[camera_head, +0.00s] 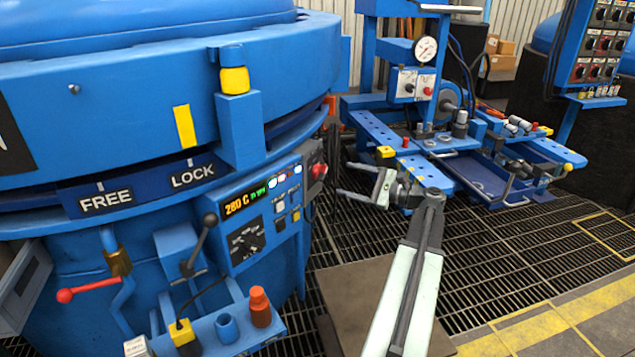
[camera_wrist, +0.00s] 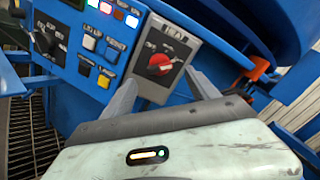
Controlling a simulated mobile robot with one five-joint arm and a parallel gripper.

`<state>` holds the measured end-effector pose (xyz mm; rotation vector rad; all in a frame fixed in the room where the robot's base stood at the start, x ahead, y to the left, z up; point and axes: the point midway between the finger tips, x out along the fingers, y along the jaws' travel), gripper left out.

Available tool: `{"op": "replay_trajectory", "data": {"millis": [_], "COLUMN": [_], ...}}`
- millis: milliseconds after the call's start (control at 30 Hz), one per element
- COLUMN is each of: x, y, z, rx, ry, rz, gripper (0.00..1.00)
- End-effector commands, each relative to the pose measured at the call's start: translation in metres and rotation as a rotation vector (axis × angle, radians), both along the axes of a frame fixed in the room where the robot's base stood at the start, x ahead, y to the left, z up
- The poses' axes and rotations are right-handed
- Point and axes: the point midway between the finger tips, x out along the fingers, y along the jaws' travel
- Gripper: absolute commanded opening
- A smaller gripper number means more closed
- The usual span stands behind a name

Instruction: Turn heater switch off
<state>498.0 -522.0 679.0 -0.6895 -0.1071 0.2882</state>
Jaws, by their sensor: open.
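A red rotary switch (camera_wrist: 160,65) sits on a grey box at the side of the furnace's control panel. Its small labels are too blurred to read. It also shows in the head view (camera_head: 318,171), at the panel's right end. My gripper (camera_head: 345,180) is open and empty, to the right of the switch in the head view. In the wrist view its two fingers (camera_wrist: 162,86) spread on either side of the grey switch box, with the red switch between and beyond them. I cannot tell whether a finger touches the box.
The control panel (camera_head: 263,213) has a display reading 280 C, a black knob and small buttons. A lever and a red-ended handle (camera_head: 87,289) stand at the left, above a shelf with an orange bottle (camera_head: 260,308). A blue workbench (camera_head: 460,165) stands behind my gripper.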

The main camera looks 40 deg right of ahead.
Motion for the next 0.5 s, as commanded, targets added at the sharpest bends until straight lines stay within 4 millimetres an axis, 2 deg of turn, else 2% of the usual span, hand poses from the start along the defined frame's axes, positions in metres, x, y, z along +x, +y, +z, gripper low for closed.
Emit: {"op": "replay_trajectory", "data": {"millis": [133, 400, 500], "x": [0.014, 0.063, 0.074], "y": [0.006, 0.023, 0.027], "z": [0.001, 0.001, 0.001], "rx": [-0.001, -0.003, -0.003], "ry": [0.001, 0.002, 0.002], "rz": [0.005, 0.011, 0.009], "gripper": [0.69, 0.69, 0.69]}}
